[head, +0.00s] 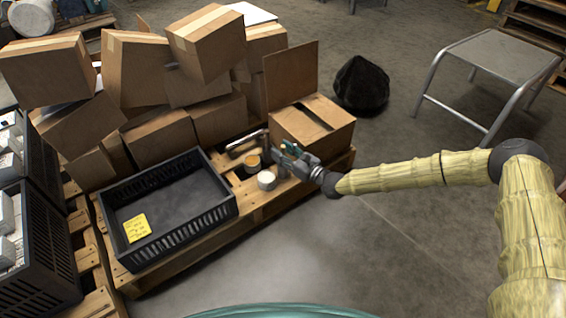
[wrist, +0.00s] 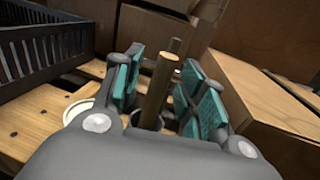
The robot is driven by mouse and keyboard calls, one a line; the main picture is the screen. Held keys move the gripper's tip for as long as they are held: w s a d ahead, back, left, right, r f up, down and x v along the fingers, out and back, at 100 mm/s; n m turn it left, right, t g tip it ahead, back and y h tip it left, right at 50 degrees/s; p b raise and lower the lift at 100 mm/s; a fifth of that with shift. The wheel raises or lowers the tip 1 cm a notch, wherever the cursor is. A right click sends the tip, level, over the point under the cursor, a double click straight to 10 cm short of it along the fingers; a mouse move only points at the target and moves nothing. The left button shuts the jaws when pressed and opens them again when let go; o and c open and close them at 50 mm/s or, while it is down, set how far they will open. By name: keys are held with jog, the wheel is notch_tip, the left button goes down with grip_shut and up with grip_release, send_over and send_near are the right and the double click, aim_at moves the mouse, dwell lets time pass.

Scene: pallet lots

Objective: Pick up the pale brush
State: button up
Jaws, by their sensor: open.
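In the wrist view a light brown wooden stick (wrist: 160,85), perhaps the handle of the pale brush, stands nearly upright. Its lower end goes into a dark round opening, partly hidden by my gripper body. A second, darker stick (wrist: 175,46) shows just behind it. My gripper (wrist: 168,92) is open, with green-padded fingers on either side of the lighter stick; I cannot tell whether they touch it. In the head view my gripper (head: 287,150) is low over the pallet's right part, beside the open carton. No bristles are visible, and the brush cannot be made out in the head view.
A white-topped can (head: 267,181) and an orange-topped can (head: 252,163) stand left of my gripper. A black crate (head: 190,229) is further left on the pallet. An open carton (head: 330,133) is close on the right. Stacked boxes (head: 160,138) rise behind.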

grip_shut()
jog(key=shift+r, duration=0.1)
